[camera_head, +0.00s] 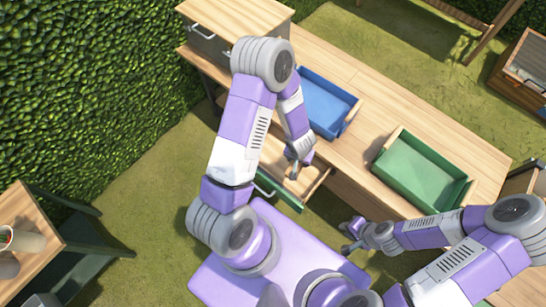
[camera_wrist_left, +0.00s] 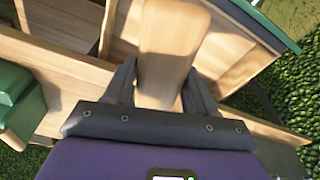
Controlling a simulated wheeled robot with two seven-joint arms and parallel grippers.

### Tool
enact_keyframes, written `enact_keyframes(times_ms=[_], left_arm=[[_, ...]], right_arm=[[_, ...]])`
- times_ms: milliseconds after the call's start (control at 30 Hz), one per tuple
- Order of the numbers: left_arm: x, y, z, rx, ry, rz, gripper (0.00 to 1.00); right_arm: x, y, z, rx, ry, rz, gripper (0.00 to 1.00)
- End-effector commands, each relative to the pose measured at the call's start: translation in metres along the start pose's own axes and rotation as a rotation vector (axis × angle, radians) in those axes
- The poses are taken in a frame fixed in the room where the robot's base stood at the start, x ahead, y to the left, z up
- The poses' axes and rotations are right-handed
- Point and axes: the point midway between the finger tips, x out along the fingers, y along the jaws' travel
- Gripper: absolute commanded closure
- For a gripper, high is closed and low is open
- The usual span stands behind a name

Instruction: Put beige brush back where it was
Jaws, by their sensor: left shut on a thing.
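The beige brush (camera_wrist_left: 168,55) shows in the left wrist view as a pale wooden block between the two fingers. My left gripper (camera_wrist_left: 158,88) is shut on it. In the head view my left gripper (camera_head: 293,172) is over an open wooden drawer (camera_head: 318,178) with a green front, under the long table. The drawer also shows in the left wrist view (camera_wrist_left: 232,62), below and around the brush. Whether the brush touches the drawer floor I cannot tell. My right gripper (camera_head: 347,236) is open and empty, in front of the table at the right.
A blue tray (camera_head: 325,103) and a green tray (camera_head: 420,170) stand on the long wooden table (camera_head: 375,95). A wooden box (camera_head: 235,17) is at its back left end. A side table (camera_head: 25,250) with pots stands at the left. A hedge (camera_head: 80,90) borders the left.

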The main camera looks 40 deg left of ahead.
Motion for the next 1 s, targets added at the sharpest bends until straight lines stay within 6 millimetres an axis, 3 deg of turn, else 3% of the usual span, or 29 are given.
enact_keyframes(times_ms=[267, 400, 600, 967, 1000], left_arm=[[0.027, -0.021, -0.023, -0.855, 0.001, -0.127, 0.73], [0.04, -0.035, -0.032, -1.394, -0.001, -0.208, 0.73], [0.054, -0.048, -0.038, -2.062, -0.004, -0.311, 0.73], [0.069, -0.059, -0.043, -3.024, -0.004, -0.458, 0.73], [0.07, -0.06, -0.043, 3.1, 0.003, 0.469, 0.73]], right_arm=[[0.019, 0.008, -0.001, 0.001, 0.0, 0.001, 0.77], [0.03, 0.011, -0.001, 0.001, 0.0, 0.001, 0.77], [0.041, 0.015, -0.002, 0.0, 0.0, 0.0, 0.77], [0.058, 0.022, -0.003, 0.0, 0.0, 0.0, 0.77], [0.059, 0.022, -0.003, 0.0, 0.0, 0.0, 0.77]])
